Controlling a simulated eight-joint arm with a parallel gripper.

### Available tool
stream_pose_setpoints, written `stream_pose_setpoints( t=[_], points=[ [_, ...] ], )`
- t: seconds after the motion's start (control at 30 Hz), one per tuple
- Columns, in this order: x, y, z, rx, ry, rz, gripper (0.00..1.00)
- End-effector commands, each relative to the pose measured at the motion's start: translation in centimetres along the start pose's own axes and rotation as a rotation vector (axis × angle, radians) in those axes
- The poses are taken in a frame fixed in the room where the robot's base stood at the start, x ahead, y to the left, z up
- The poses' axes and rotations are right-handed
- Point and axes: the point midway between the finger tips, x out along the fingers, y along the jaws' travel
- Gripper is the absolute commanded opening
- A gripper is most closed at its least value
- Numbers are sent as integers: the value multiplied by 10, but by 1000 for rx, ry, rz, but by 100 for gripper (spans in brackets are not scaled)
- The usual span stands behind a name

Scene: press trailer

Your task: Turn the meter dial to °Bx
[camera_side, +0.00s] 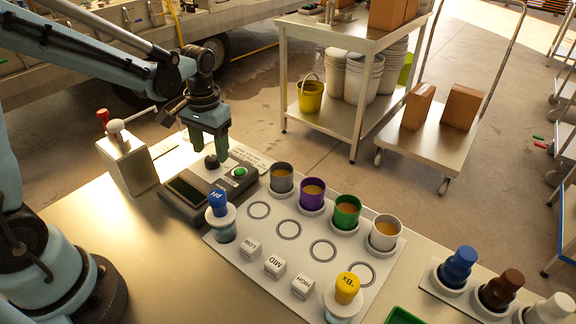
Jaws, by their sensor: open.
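The meter (181,207) is a dark grey box with a screen on the steel table. Its black dial (211,163) is at the far end, beside a lit green button (239,172). My gripper (209,152), with green fingers, points down over the dial. The fingers are apart, one toward each side of the dial; I cannot tell whether they touch it. The dial's markings and setting are too small to read. A yellow-topped piece marked °Bx (347,287) and a blue-topped piece marked pH (218,203) stand at the white board.
The white board (300,262) holds several cups, including a purple cup (312,193), and label blocks such as MID (275,266). A lever box (127,165) stands left of the meter. Blue, brown and white pieces sit at right. Bare table lies in front of the meter.

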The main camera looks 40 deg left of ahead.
Motion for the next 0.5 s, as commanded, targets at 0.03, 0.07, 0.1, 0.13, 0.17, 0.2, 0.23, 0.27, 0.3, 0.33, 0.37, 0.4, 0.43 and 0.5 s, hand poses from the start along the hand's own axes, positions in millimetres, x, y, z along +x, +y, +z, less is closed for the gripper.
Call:
stream_pose_setpoints(
  t=[0.03, 0.07, 0.1, 0.13, 0.17, 0.2, 0.23, 0.27, 0.3, 0.33, 0.37, 0.4, 0.43, 0.5],
  points=[
    [6, 0, 0, 0, 0, 0, 60],
    [9, 0, -1, 0, 0, 0, 60],
    [12, 0, 0, 0, 0, 0, 60],
    [15, 0, 0, 0, 0, 0, 60],
    [16, 0, 0, 0, 0, 0, 60],
    [19, 0, 0, 0, 0, 0, 60],
    [20, 0, 0, 0, 1, 0, 60],
    [21, 0, 0, 0, 1, 0, 60],
    [22, 0, 0, 0, 1, 0, 60],
    [22, 0, 0, 0, 1, 0, 60],
    [22, 0, 0, 0, 1, 0, 60],
    [22, 0, 0, 0, 1, 0, 60],
    [22, 0, 0, 0, 1, 0, 60],
    [22, 0, 0, 0, 0, 0, 60]
  ],
)
